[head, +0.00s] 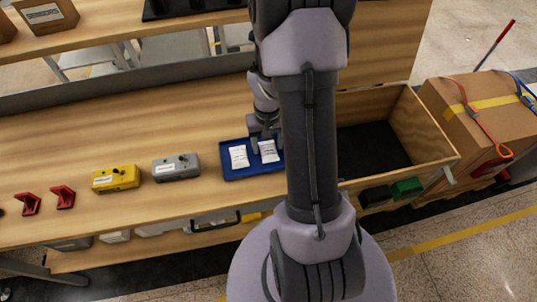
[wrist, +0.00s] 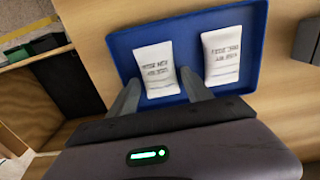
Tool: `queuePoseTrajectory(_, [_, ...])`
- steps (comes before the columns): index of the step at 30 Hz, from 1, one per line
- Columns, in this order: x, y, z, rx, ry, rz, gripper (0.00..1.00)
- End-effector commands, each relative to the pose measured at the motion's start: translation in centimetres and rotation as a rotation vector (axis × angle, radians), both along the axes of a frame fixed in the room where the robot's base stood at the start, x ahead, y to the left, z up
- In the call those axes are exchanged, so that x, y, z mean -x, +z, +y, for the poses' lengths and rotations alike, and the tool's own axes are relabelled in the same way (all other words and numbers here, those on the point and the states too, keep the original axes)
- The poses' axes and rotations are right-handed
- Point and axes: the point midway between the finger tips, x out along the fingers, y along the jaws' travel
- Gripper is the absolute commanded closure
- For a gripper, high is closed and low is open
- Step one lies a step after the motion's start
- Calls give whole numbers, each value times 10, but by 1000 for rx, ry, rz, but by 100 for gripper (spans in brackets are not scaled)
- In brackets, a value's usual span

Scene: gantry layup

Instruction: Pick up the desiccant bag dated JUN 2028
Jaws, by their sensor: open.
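Two white desiccant bags lie side by side in a blue tray (head: 231,174) on the wooden bench. In the wrist view, one bag (wrist: 157,70) is at the left and the other bag (wrist: 221,56) at the right of the tray (wrist: 183,18). Both carry dark print that appears upside down; I cannot read the dates surely. My gripper (wrist: 158,84) is open, its fingertips on either side of the left bag's lower part in that picture. I cannot tell whether they touch it. In the head view, my gripper (head: 266,146) is over the tray, near the right bag (head: 269,151); the left bag (head: 239,157) is clear.
A grey box (head: 176,168), a yellow box (head: 115,178) and red brackets (head: 63,197) stand left of the tray.

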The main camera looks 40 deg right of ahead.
Motion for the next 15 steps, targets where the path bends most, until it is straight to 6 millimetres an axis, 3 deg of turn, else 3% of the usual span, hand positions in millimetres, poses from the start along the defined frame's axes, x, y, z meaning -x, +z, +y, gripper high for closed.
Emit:
queuePoseTrajectory(5, [0, 0, 0, 1, 0, -1, 42])
queuePoseTrajectory(13, [0, 0, 0, 1, 0, -1, 93])
queuePoseTrajectory(15, [0, 0, 0, 1, 0, -1, 93])
